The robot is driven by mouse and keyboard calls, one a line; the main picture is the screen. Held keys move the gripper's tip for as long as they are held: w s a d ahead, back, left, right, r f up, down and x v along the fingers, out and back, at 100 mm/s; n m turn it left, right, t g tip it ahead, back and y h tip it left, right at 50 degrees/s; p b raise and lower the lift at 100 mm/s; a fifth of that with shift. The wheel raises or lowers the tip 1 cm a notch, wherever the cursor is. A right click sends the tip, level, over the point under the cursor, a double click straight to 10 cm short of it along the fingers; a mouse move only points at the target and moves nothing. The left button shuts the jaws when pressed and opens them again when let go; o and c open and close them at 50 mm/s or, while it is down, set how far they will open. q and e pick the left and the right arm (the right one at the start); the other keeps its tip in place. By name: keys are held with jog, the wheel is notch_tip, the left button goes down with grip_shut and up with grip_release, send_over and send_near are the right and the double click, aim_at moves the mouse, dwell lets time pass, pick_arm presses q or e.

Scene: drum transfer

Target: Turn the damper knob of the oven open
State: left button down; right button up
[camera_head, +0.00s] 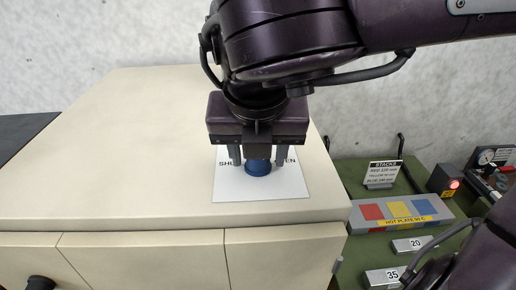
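The damper knob (258,168) is a small blue round knob on a white plate (290,188). The plate lies on the cream top of the oven (140,150). The plate carries lettering, "SHU..." on the left and "...EN" on the right, with the middle hidden by my gripper. My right gripper (258,160) points down over the knob. Its two fingers stand apart, one on each side of the knob, with visible gaps, so it is open. A dark middle part of the gripper hides the back of the knob. My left gripper is not in view.
Right of the oven is a green surface (352,172) with a grey hot plate box (372,226) bearing coloured squares, a "STACKS" sign (381,173), a red-lit box (445,181) and numbered blocks (412,244). The oven top left of the plate is clear.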

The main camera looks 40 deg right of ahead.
jog(key=shift+o, duration=0.3)
jog(key=shift+r, duration=0.15)
jog(key=shift+a+r, duration=0.1)
jog(key=shift+r, duration=0.2)
jog(key=p+v, duration=0.4)
jog(key=v, duration=0.3)
jog(key=shift+s+a, duration=0.1)
jog(key=shift+s, duration=0.05)
